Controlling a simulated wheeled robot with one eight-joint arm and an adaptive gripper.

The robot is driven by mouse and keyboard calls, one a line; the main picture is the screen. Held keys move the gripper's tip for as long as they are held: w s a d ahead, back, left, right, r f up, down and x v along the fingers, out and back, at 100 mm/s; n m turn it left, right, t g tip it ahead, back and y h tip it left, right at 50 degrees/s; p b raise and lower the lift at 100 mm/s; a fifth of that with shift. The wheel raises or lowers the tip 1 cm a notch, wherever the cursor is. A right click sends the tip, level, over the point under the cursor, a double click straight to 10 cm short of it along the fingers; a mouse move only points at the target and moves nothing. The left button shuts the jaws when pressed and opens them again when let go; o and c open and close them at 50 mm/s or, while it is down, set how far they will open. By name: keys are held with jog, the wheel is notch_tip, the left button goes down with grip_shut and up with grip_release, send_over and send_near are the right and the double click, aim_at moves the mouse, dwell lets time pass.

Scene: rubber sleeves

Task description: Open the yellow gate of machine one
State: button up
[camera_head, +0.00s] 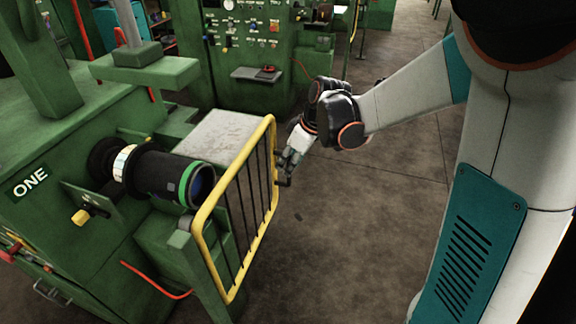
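The yellow gate (204,220) is a yellow tube frame with dark vertical bars. It stands upright in front of the open end of machine one (60,200), a green machine with a white "ONE" label at the left. My gripper (288,171) is at the far right side of the gate, close to its yellow upright. A small dark part, perhaps a handle, shows just below the gripper. The fingers are small and partly merged with the gate edge, so I cannot tell whether they touch or grip anything.
A black cylinder with a green band (165,177) sticks out of the machine behind the gate. A grey-topped block (220,135) stands beside it. A green control cabinet (245,50) is at the back. The floor (370,225) right of the gate is clear.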

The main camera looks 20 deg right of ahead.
jog(key=shift+w+a+f, duration=0.15)
jog(key=shift+w+f, duration=0.05)
jog(key=shift+f, duration=0.35)
grip_shut()
jog(key=shift+s, duration=0.1)
